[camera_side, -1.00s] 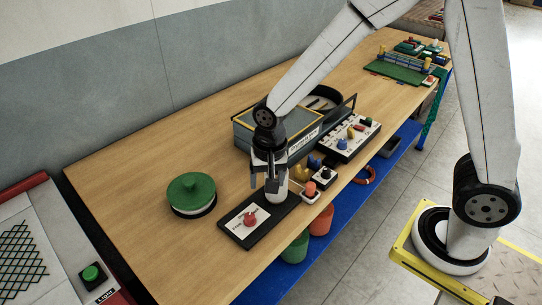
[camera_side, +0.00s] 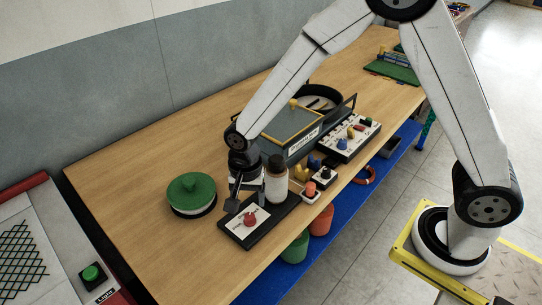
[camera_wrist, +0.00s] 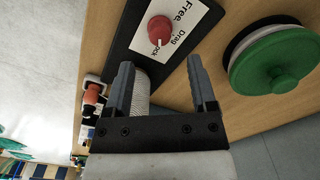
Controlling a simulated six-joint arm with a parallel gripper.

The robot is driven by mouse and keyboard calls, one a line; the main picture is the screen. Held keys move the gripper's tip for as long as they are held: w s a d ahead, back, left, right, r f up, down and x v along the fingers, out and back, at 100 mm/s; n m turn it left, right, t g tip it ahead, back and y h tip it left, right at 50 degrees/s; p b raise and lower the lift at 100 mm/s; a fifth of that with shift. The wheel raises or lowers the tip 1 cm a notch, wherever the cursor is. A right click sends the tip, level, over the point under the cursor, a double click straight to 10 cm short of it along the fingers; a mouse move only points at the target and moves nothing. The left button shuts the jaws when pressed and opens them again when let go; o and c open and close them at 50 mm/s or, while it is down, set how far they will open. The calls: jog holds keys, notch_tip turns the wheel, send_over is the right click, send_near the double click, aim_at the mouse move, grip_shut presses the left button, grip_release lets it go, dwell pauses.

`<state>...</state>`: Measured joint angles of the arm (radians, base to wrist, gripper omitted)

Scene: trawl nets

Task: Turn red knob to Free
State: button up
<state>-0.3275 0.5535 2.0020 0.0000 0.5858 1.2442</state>
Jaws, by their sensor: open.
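The red knob (camera_side: 250,219) sits on a white label plate (camera_side: 240,232) at the near end of a black base (camera_side: 262,234). In the wrist view the knob (camera_wrist: 160,29) is beyond my fingertips, with the words Free and Drag readable and a third word partly hidden. The knob's small pale mark seems to face that third word. My gripper (camera_side: 231,205) hangs just behind and left of the knob, apart from it. In the wrist view my gripper (camera_wrist: 160,66) is open and empty, its fingers spread on either side of the line to the knob.
A pale cylinder with a dark top (camera_side: 276,186) stands on the same base, close to my gripper. A green-lidded round container (camera_side: 191,192) is to the left. Table is clear at far left.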

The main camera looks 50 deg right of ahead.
aim_at(249, 215)
jog(key=shift+f, duration=2.85)
grip_shut()
